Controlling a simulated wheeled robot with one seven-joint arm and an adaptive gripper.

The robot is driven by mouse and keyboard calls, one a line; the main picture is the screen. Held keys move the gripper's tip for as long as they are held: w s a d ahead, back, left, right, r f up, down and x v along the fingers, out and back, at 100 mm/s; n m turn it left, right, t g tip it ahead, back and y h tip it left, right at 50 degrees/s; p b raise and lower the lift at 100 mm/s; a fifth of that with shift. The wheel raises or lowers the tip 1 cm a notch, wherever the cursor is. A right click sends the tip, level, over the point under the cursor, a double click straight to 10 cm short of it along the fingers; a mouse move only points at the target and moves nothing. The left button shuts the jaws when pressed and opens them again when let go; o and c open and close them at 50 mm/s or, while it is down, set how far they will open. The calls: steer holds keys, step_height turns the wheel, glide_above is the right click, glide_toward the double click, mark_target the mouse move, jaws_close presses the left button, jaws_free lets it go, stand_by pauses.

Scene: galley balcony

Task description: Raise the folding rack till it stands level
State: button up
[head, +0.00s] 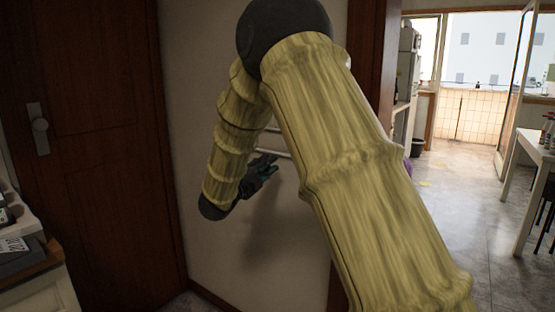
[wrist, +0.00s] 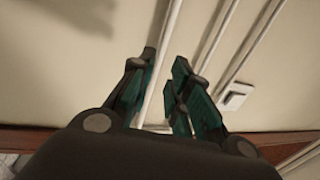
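The folding rack (head: 275,154) shows only as thin white bars against the pale wall. My arm covers most of it in the head view. In the wrist view a white bar of the rack (wrist: 160,68) runs between the fingers, with more bars to its right. How far the rack is tilted cannot be told. My gripper (head: 265,172) is beside the wall at the bars. In the wrist view my gripper (wrist: 165,66) has its dark, teal-padded fingers apart, one on each side of that bar, with a gap visible on the right.
A brown door (head: 95,150) stands left of the wall. A counter with small items (head: 25,255) is at the lower left. A doorway on the right opens to a tiled floor (head: 470,190) and a white table (head: 530,150). A small white block (wrist: 236,97) is on the wall.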

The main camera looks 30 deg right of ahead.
steer(key=x, duration=0.6)
steer(key=shift+b, duration=0.35)
jaws_close()
